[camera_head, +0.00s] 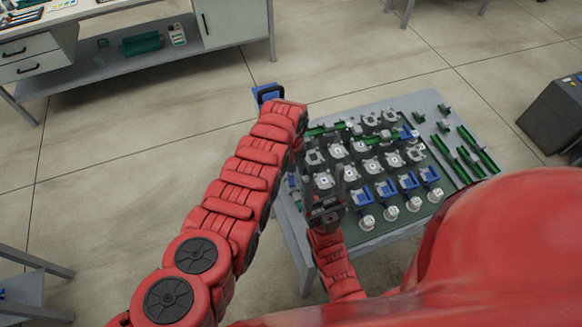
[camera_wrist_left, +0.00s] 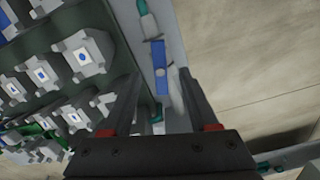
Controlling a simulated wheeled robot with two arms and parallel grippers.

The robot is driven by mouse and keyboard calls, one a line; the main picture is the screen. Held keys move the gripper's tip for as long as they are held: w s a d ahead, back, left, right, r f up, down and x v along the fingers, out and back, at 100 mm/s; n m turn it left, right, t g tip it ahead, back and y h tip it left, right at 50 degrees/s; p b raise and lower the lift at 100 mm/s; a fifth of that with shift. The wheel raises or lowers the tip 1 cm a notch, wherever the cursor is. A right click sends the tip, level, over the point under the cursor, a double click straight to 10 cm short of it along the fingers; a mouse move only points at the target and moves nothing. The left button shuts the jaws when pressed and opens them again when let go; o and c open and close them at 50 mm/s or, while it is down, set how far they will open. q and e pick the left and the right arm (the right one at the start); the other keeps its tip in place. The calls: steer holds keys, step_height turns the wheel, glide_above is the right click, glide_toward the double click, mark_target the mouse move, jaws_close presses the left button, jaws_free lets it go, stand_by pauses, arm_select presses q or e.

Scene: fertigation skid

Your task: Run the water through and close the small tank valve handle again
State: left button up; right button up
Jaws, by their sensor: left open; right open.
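A blue bar-shaped handle (camera_wrist_left: 160,67) on a grey pipe lies between the fingertips of my left gripper (camera_wrist_left: 157,77) in the left wrist view. The fingers are open, one on each side of it; I cannot tell whether they touch it. It looks like a valve handle, but no label confirms that it is the small tank one. In the head view my left gripper is hidden behind its own red arm. My right gripper (camera_head: 325,180) is open and empty, over the left part of the skid table.
The grey table (camera_head: 298,250) carries rows of grey valve blocks (camera_head: 367,165), several blue-handled valves (camera_head: 409,181) and green bars (camera_head: 478,150). A blue box (camera_head: 265,94) stands behind the left arm. A workbench (camera_head: 130,65) is at the back left. A dark cabinet (camera_head: 555,115) stands right. Floor between is clear.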

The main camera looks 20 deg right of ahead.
mark_target(291, 175)
arm_select(q)
steer(key=shift+f, duration=0.1)
step_height(291, 175, down, 4)
steer(key=b, duration=0.4)
steer(key=shift+w+a+f+b, duration=0.1)
steer(key=shift+f+b, duration=0.1)
steer(key=shift+b, duration=0.1)
steer(key=shift+r, duration=0.1)
jaws_close()
stand_by(1.0)
